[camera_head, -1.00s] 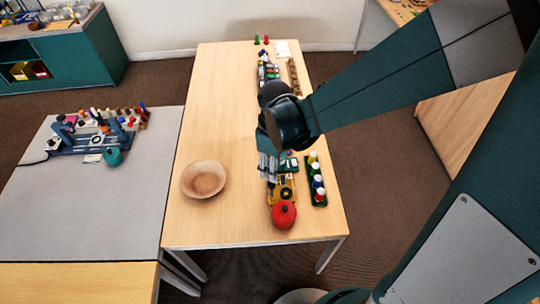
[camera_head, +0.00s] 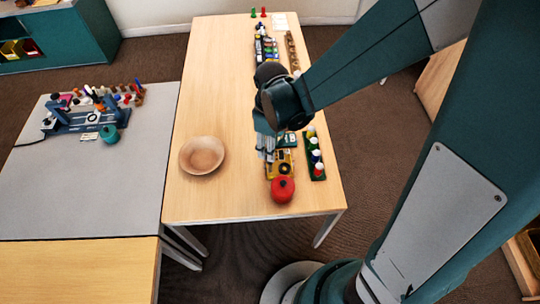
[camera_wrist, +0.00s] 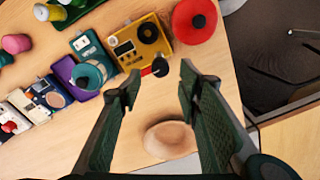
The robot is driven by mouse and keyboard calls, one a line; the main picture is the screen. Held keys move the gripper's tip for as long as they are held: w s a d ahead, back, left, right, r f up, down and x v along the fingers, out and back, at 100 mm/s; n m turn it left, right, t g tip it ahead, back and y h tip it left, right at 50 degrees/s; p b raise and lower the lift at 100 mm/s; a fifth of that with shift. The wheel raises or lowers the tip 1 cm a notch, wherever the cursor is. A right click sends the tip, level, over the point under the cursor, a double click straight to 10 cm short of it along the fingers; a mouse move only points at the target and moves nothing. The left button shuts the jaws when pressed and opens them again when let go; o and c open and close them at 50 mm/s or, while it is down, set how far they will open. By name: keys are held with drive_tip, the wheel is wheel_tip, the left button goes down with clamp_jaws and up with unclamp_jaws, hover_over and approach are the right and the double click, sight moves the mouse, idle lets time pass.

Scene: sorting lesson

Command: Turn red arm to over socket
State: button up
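A yellow box (camera_wrist: 125,52) with a black ring-shaped socket (camera_wrist: 148,33) on its top lies in the upper middle of the wrist view. It also shows in the head view (camera_head: 286,170). A short red arm (camera_wrist: 147,72) with a black knob (camera_wrist: 160,67) sticks out at the box's near edge. My gripper (camera_wrist: 158,88) is open, its fingertips apart on either side of the knob in the picture, with nothing between them. I cannot tell its height above the knob. In the head view, my gripper (camera_head: 267,152) is over the row beside the box and hides part of it.
A red round pot (camera_head: 282,189) stands beside the yellow box near the table's front edge. A wooden bowl (camera_head: 202,156) is to the left. A green tray (camera_head: 317,172) with several coloured bottles stands right. Other coloured devices line the row behind. The table's left half is mostly clear.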

drive_tip(key=shift+s+f+b, duration=0.1)
drive_tip(key=shift+f+b, duration=0.35)
drive_tip(key=shift+f, duration=2.25)
drive_tip(key=c, duration=0.9)
